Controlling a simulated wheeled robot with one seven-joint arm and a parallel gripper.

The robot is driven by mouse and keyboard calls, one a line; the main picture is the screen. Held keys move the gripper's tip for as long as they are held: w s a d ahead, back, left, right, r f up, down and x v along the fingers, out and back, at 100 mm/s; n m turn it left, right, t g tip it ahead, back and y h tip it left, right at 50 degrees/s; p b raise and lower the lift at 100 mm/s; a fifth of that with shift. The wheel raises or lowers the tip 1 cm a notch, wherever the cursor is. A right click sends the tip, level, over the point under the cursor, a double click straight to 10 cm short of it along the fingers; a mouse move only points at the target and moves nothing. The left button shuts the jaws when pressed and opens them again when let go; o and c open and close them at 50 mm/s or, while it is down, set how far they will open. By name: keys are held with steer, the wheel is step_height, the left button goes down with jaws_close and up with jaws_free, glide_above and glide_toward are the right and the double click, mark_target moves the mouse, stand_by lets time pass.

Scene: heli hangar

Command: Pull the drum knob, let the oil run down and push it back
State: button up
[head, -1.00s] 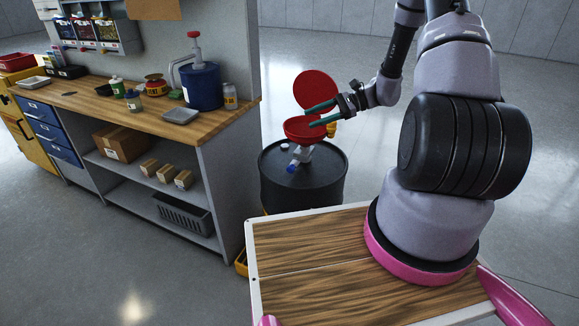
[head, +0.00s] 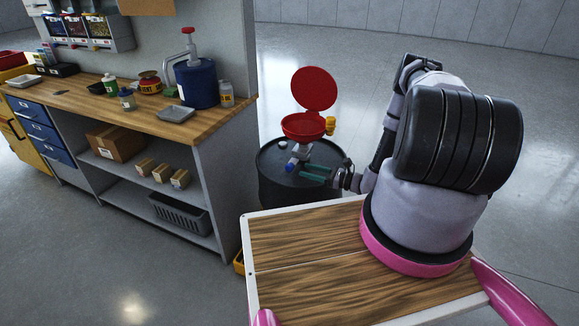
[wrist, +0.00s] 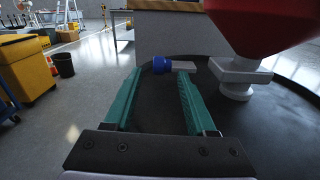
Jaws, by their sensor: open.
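A black drum (head: 268,190) stands on the floor beside the bench. On its top is a red funnel (head: 303,127) with its round red lid (head: 314,88) raised. A grey fitting under the funnel carries a blue knob (head: 289,168), which shows ahead in the wrist view (wrist: 161,65). My gripper (head: 308,172) is open and empty, low over the drum top, right of the knob and pointing left at it. In the wrist view the knob appears between the green fingertips (wrist: 159,73), seemingly just beyond them. I see no oil; the funnel's inside is hidden in the wrist view.
A yellow part (head: 331,125) sits on the funnel's right side. The funnel body (wrist: 263,25) hangs close at the upper right of the wrist view. The workbench (head: 150,122) stands left of the drum, with a blue pump can (head: 197,86) on it. Open floor lies behind.

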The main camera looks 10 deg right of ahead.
mark_target(292, 166)
steer(key=x, duration=0.8)
steer(key=shift+c, duration=0.3)
jaws_close()
steer(key=shift+s, duration=0.1)
